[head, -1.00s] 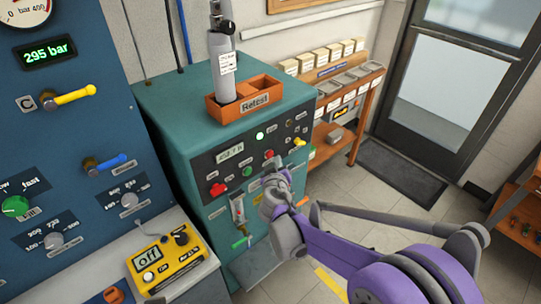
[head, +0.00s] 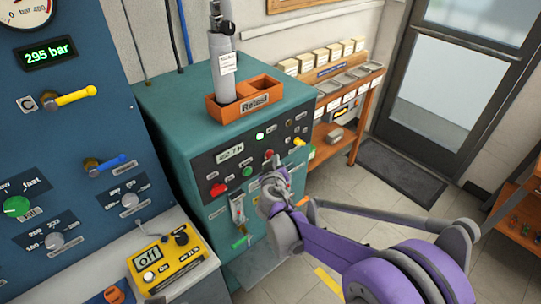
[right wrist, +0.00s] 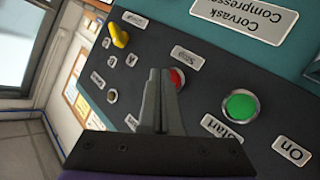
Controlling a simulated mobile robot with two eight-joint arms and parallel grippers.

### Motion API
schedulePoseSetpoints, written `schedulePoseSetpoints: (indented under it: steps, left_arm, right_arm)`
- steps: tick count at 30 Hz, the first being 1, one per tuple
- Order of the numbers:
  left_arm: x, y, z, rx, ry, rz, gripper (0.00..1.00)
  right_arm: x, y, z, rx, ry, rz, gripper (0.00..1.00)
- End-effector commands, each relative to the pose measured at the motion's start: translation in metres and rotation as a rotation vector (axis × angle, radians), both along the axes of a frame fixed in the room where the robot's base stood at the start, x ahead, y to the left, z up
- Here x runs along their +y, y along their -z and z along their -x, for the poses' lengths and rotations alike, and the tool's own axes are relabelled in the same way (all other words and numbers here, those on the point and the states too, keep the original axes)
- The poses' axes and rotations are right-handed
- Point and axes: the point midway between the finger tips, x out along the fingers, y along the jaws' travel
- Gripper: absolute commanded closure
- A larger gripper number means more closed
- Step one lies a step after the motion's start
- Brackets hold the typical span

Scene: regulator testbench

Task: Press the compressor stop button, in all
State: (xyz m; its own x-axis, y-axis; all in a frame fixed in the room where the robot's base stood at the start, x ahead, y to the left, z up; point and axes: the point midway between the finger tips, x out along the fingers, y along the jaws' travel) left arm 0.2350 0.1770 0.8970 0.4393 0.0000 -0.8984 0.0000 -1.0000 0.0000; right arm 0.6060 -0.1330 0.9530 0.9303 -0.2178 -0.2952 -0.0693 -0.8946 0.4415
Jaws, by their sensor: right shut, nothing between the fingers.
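The teal compressor (head: 170,110) has a dark control panel (head: 205,170) on its front. The red stop button (right wrist: 178,78), beside a "Stop" label, is partly covered by my right gripper's fingers in the right wrist view; in the head view the red button (head: 268,154) shows just above the fingertips. My right gripper (right wrist: 160,73) is shut and empty, its tips over or right beside the red button. I cannot tell whether they touch it. The head view also shows my right gripper (head: 276,161) at the panel. My left gripper is out of view.
A green start button (right wrist: 240,106) sits close to the stop button. A yellow knob (right wrist: 119,35) is farther along the panel. A red switch (head: 217,189) sits at the panel's left. An orange "Retest" box (head: 226,112) with a grey cylinder stands on top.

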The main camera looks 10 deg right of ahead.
Motion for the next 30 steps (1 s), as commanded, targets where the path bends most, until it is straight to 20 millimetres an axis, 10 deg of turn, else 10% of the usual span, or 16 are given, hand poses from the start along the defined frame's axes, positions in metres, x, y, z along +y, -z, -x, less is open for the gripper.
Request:
schedulePoseSetpoints:
  steps: [30]
  left_arm:
    - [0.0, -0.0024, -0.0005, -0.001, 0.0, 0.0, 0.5]
  right_arm:
    - [0.0049, -0.0002, -0.0084, 0.0, 0.0, 0.0, 1.0]
